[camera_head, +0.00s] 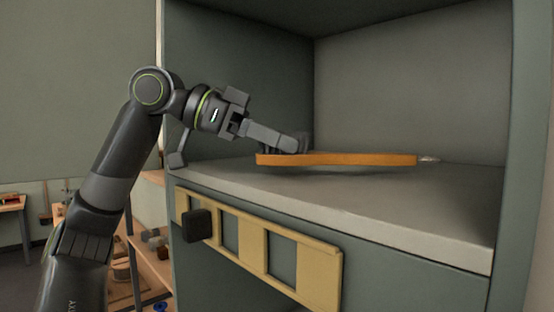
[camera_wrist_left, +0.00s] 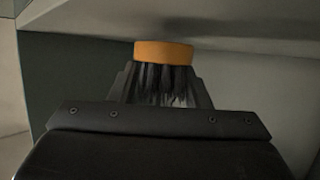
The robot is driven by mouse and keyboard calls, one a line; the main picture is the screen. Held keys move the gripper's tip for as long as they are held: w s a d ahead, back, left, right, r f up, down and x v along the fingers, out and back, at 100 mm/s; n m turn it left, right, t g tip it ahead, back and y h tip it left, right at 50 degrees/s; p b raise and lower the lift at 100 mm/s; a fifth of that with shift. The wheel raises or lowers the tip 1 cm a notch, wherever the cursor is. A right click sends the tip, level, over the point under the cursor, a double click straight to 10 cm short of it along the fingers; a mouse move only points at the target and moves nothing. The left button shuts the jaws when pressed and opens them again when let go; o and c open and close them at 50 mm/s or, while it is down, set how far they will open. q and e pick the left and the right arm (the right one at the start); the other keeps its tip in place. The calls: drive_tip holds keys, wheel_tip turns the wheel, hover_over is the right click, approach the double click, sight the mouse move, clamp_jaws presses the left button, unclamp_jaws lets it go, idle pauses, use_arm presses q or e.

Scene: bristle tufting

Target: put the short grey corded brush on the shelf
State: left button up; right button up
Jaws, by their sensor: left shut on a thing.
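The brush (camera_head: 345,159) has a long orange wooden body with a small grey tip at its right end. It lies level inside the shelf compartment, just over the light grey shelf board (camera_head: 420,205). I cannot tell whether it touches the board. My left gripper (camera_head: 298,144) reaches in from the left and is shut on the brush near its left end. In the left wrist view the orange end of the brush (camera_wrist_left: 163,53) shows, with dark grey bristles (camera_wrist_left: 165,85) between the fingers (camera_wrist_left: 160,92). My right gripper is not in view.
Dark green side walls and a grey back wall enclose the compartment. The board is clear to the right and in front of the brush. A yellow slotted frame (camera_head: 290,262) with a dark block (camera_head: 196,225) is on the front below. Cluttered wooden shelving (camera_head: 150,265) stands at lower left.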

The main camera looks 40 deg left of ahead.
use_arm(q)
drive_tip(key=shift+a+f, duration=0.15)
drive_tip(key=shift+f, duration=0.75)
drive_tip(key=shift+f+b, duration=0.1)
drive_tip(key=shift+b, duration=0.25)
drive_tip(key=o, duration=1)
